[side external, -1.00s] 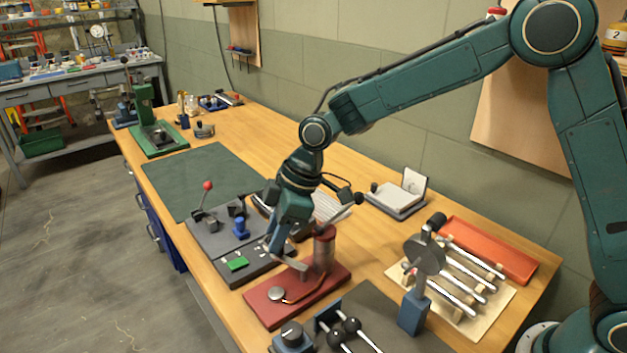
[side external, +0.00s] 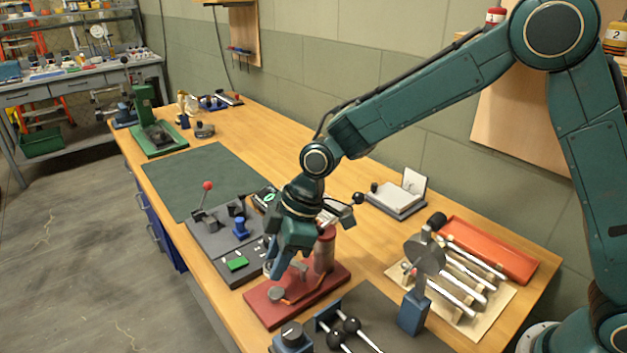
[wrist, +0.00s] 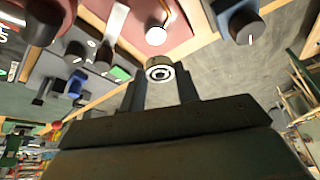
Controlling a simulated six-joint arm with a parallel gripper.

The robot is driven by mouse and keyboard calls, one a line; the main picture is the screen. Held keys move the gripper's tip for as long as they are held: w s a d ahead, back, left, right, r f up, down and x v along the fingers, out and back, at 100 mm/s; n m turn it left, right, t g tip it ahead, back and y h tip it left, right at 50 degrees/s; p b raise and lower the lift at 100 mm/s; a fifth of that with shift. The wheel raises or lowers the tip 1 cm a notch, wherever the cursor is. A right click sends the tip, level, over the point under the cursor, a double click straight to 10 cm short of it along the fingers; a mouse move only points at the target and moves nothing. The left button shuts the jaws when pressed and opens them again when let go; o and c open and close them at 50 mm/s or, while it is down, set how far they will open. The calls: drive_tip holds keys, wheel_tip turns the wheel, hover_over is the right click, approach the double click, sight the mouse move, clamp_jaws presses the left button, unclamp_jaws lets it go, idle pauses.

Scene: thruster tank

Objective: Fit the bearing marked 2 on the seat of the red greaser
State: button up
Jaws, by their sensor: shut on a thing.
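The red greaser (side external: 258,308) has a flat red base with an upright red cylinder (side external: 325,252). Its seat (side external: 277,294), a round pale disc, is at the base's near left end. The seat also shows in the wrist view (wrist: 156,36). My gripper (side external: 271,275) points down just above and behind the seat. In the wrist view it is shut on the bearing (wrist: 159,72), a small metal ring with a dark centre. The bearing is apart from the seat in that picture. No number is readable on it. The side view does not show the bearing clearly.
Left of the greaser is a dark fixture plate (side external: 205,240) with a red-knobbed lever (side external: 207,186) and a green block (side external: 236,263). A blue block with a dark knob (side external: 291,335) and black-balled rods (side external: 345,328) stand close in front.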

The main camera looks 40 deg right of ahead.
sight(281, 291)
drive_tip(key=shift+f, duration=2.6)
drive_tip(key=shift+f, duration=0.1)
drive_tip(key=o, duration=1.1)
drive_tip(key=shift+c, duration=0.2)
drive_tip(key=v, duration=1.3)
drive_tip(key=shift+d+r, duration=0.2)
drive_tip(key=shift+r, duration=0.15)
drive_tip(key=shift+s, duration=0.15)
